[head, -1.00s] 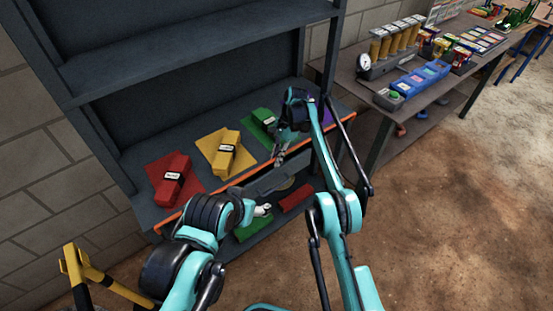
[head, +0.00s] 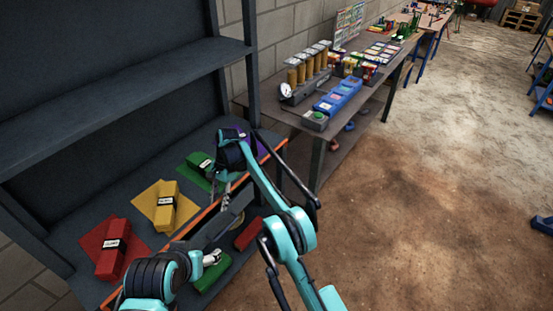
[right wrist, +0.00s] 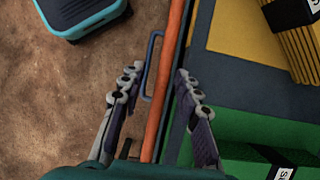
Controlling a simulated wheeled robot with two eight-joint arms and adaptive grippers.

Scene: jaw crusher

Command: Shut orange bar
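The orange bar (head: 192,223) runs along the front edge of the dark shelf in the head view. In the right wrist view the bar (right wrist: 169,70) runs lengthwise between my fingers, with a thin blue U-shaped handle (right wrist: 149,68) on its left side. My right gripper (right wrist: 159,78) is open, one finger on each side of the bar. In the head view my right gripper (head: 221,198) is at the bar near the green block, partly hidden by its arm. My left gripper (head: 212,258) is low in front of the shelf; its finger opening is unclear.
Red (head: 113,248), yellow (head: 165,206) and green (head: 199,166) labelled blocks lie on the shelf behind the bar. Another red block (head: 248,233) and green block (head: 213,275) lie lower down. A grey table (head: 310,130) stands right.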

